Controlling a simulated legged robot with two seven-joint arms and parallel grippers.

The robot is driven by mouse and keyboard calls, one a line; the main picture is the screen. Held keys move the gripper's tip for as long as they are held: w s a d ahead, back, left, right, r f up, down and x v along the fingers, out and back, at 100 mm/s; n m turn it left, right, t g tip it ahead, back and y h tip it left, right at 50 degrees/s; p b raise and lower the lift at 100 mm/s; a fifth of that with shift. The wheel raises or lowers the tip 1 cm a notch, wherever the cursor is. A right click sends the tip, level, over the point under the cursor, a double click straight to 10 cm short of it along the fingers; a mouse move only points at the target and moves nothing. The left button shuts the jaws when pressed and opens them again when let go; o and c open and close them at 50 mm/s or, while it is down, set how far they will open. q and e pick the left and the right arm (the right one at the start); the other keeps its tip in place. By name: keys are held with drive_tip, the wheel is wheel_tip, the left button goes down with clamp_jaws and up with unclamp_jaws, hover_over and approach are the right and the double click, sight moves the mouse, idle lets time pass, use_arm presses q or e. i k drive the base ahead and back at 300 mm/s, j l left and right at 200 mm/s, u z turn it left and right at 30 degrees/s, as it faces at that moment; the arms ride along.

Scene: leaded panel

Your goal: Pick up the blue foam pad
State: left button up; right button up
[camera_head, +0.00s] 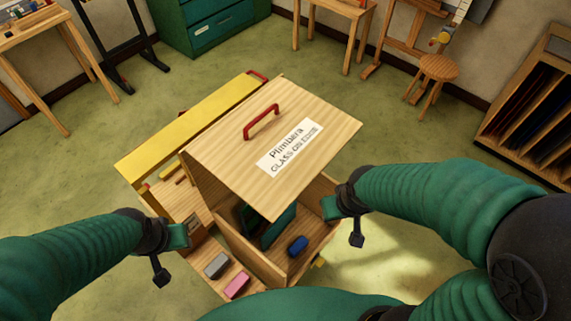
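The blue foam pad (298,246) is a small rounded block. It lies on the wooden floor of the open compartment in the crate (325,258), right of some dark green upright panels (274,226). My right gripper (343,224) is open and empty, above and right of the pad at the crate's right side, apart from the pad. My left gripper (169,254) is open and empty, left of the crate and well away from the blue pad. The raised lid hides the back of the compartment.
The wooden lid (226,150) with a red handle (262,121) stands over the crate. A grey block (216,265) and a pink block (236,286) lie on a front ledge. A yellow-topped section (190,126) adjoins at left. Green floor (400,255) is clear at right.

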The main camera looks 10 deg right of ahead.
sight(299, 245)
drive_tip(key=k+l+z, duration=0.1)
drive_tip(key=k+l, duration=0.15)
drive_tip(key=k, duration=0.15)
drive_tip(key=k+l+z, duration=0.15)
drive_tip(key=k, duration=0.25)
drive_tip(key=i+l, duration=0.15)
drive_tip(key=l, duration=0.15)
drive_tip(key=i+l, duration=0.1)
drive_tip(key=l, duration=0.15)
drive_tip(key=i+l, duration=0.15)
drive_tip(key=l, duration=0.15)
drive_tip(key=i+l+u, duration=0.1)
drive_tip(key=l+u, duration=0.15)
drive_tip(key=u, duration=0.15)
drive_tip(key=i+l+u, duration=0.1)
drive_tip(key=l+u, duration=0.15)
drive_tip(key=u, duration=0.15)
drive_tip(key=l+u, duration=0.55)
drive_tip(key=u, duration=0.2)
drive_tip(key=i+u, duration=0.3)
drive_tip(key=i+j+u, duration=0.1)
drive_tip(key=u, duration=0.15)
drive_tip(key=i, duration=0.1)
